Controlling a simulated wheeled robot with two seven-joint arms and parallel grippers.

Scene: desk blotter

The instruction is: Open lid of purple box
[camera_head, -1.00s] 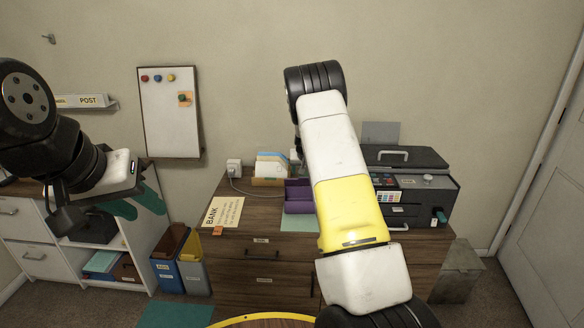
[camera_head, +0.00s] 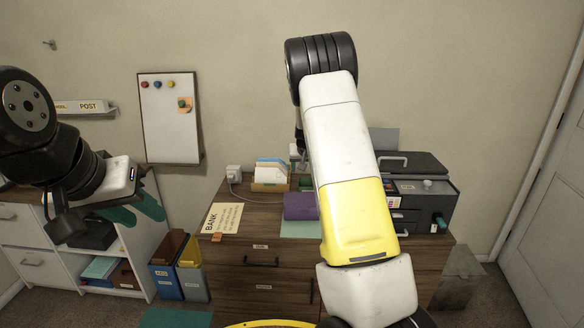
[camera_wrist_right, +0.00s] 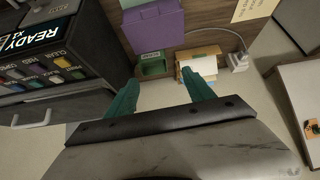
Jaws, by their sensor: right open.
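The purple box (camera_head: 300,206) is on the wooden drawer unit, left of my right arm, and shows as a plain purple face. In the right wrist view the purple box (camera_wrist_right: 155,27) is at the top, beyond the fingers. I cannot tell for sure how its lid stands.
A green open holder (camera_wrist_right: 152,66) and a card file (camera_head: 270,174) stand close behind the box. The printer (camera_head: 424,198) is to the right. A BANK sign (camera_head: 222,218) lies to the left. The wall is close behind.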

